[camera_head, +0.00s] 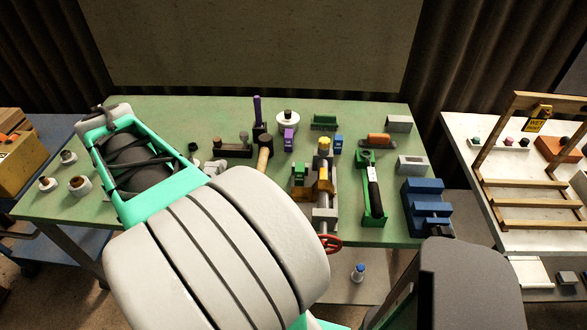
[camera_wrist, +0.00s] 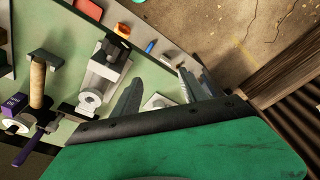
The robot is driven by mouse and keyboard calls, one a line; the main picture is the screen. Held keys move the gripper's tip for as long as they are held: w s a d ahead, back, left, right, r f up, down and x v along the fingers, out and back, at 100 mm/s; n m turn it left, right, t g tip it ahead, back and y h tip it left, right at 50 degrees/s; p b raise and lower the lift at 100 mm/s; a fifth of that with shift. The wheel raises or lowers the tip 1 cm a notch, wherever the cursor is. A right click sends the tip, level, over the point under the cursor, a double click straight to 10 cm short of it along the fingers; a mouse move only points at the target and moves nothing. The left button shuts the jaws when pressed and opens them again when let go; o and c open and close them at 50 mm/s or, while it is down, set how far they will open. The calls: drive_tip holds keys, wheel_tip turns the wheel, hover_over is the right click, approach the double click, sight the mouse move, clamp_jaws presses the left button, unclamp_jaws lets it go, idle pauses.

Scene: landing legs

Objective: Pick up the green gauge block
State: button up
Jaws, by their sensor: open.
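The green gauge block (camera_head: 299,172) appears in the head view as a small green block near the middle of the green table, at the left side of a grey and yellow vise. I cannot make it out in the wrist view. My gripper (camera_wrist: 160,78) shows in the wrist view with its two grey fingers apart. A small pale block or fitting (camera_wrist: 156,102) appears between the fingers. I cannot tell how far below them it lies. In the head view my arm covers the front left of the table, and I cannot make out the gripper there.
A purple block (camera_head: 289,139) and a blue block (camera_head: 338,143) stand behind the green one. The vise (camera_head: 325,205), a mallet (camera_head: 265,152), a green plane (camera_head: 371,190) and a blue stepped block (camera_head: 425,208) crowd around. A white table (camera_head: 510,170) stands at right.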

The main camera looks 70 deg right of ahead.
drive_tip(key=s+d+m, duration=0.2)
drive_tip(key=s+d, duration=0.2)
drive_tip(key=d, duration=0.3)
drive_tip(key=s+d+m+g+p, duration=0.1)
drive_tip(key=s+d+m, duration=0.1)
drive_tip(key=s+d, duration=0.3)
drive_tip(key=s+d+m+p, duration=0.1)
drive_tip(key=s+d+m, duration=0.2)
drive_tip(key=d, duration=0.8)
drive_tip(key=shift+s+f+g+y, duration=0.2)
drive_tip(key=shift+s+g+y, duration=0.1)
drive_tip(key=shift+s, duration=0.95)
drive_tip(key=m, duration=0.2)
hover_over(300, 167)
drive_tip(key=w, duration=0.2)
drive_tip(key=f, duration=0.1)
drive_tip(key=shift+s+a+f+m+p, duration=0.1)
drive_tip(key=shift+s+f+m+p, duration=0.3)
drive_tip(key=shift+s+f, duration=0.45)
wheel_tip(300, 167, down, 6)
drive_tip(key=shift+s+f+p, duration=0.1)
drive_tip(key=shift+s+p, duration=0.05)
drive_tip(key=shift+p, duration=0.65)
drive_tip(key=shift+f, duration=0.15)
clamp_jaws()
